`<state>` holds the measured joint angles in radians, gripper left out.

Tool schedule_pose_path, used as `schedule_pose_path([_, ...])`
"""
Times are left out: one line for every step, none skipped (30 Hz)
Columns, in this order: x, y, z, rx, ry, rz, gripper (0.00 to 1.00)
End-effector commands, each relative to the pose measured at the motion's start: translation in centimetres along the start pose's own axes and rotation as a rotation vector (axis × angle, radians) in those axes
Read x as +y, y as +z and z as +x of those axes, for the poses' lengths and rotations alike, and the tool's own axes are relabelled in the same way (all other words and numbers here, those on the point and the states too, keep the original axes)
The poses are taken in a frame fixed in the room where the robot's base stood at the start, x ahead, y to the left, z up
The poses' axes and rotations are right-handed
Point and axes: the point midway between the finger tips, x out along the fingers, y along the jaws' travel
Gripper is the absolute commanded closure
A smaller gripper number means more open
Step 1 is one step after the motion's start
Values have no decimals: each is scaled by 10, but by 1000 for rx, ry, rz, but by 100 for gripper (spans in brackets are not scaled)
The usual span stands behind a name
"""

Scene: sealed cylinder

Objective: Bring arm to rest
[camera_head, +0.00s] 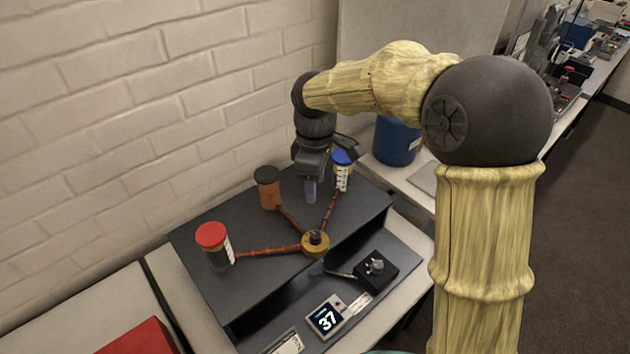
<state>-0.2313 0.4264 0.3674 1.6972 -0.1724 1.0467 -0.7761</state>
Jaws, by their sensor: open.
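My arm reaches in from the right and bends down over the dark raised platform (250,290). My gripper (313,185) points down above the back of the platform. It is open, and one finger spreads to the right near the blue-capped cylinder. A dark-capped orange cylinder (268,188) stands to the left, and a red-capped cylinder (214,245) stands at the front left.
Striped tubes run from the cylinders to a brass hub (315,243). A black box with a knob (375,271) and a display reading 37 (326,318) sit on the lower shelf. A blue bin (396,142) stands behind on the right. A brick wall (120,110) bounds the left.

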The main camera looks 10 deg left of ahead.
Motion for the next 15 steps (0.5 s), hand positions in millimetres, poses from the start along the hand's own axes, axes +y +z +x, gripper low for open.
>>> schedule_pose_path([0, 0, 0, 0, 0, 0, 51])
schedule_pose_path([0, 0, 0, 0, 0, 0, 51])
schedule_pose_path([0, 0, 0, 0, 0, 0, 51])
schedule_pose_path([0, 0, 0, 0, 0, 0, 51])
schedule_pose_path([0, 0, 0, 0, 0, 0, 51])
schedule_pose_path([0, 0, 0, 0, 0, 1, 51])
schedule_pose_path([0, 1, 1, 0, 1, 4, 51])
schedule_pose_path([0, 2, 1, 0, 2, 10, 51])
schedule_pose_path([0, 6, 2, 0, 4, 25, 51])
schedule_pose_path([0, 10, 3, 0, 6, 43, 51])
schedule_pose_path([0, 15, 4, 1, 9, 67, 51])
schedule_pose_path([-1, 23, 6, 3, 15, 108, 51])
schedule_pose_path([-2, 31, 8, 4, 21, 146, 51])
schedule_pose_path([-3, 40, 10, 7, 26, 192, 51])
schedule_pose_path([-5, 53, 13, 12, 35, 260, 51])
